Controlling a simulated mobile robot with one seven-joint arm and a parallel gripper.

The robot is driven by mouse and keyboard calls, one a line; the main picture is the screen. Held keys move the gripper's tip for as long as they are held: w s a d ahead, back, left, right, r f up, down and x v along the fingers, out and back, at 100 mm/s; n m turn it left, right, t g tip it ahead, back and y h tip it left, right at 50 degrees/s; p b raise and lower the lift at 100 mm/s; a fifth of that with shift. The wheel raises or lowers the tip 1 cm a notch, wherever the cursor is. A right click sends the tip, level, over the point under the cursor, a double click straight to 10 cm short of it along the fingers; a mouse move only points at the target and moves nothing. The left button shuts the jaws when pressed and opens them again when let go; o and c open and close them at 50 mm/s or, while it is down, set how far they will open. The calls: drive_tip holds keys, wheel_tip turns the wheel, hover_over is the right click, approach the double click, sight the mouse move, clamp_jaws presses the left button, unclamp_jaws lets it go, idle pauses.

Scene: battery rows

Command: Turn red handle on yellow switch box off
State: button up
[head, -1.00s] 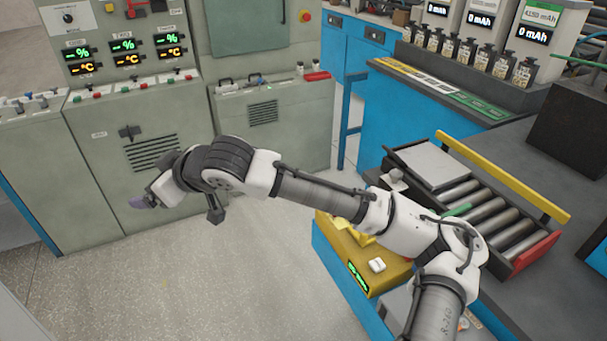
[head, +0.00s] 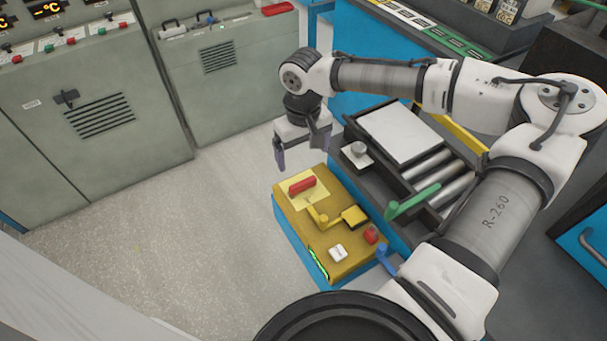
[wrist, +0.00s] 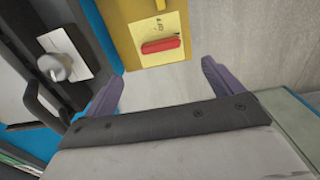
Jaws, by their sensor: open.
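The yellow switch box (head: 322,250) stands low beside the dark roller bench, on a blue base. Its red handle (head: 301,186) lies on a pale yellow plate at the box's far end. My gripper (head: 296,150) hangs above and beyond the far end of the box, apart from the handle. Its purple fingers (wrist: 158,88) are spread and empty, pointing toward the handle side of the box.
The box also carries a yellow lever (head: 319,216), a white switch (head: 338,252) and a red button (head: 370,235). A green handle (head: 411,202) and a blue lever (head: 386,258) are close at its right. Open floor (head: 190,240) lies left of the box.

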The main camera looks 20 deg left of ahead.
sight(303, 182)
wheel_tip(303, 182, down, 11)
drive_tip(key=shift+f+p, duration=0.1)
drive_tip(key=shift+p, duration=0.8)
drive_tip(key=shift+w, duration=0.1)
drive_tip(key=c, duration=1)
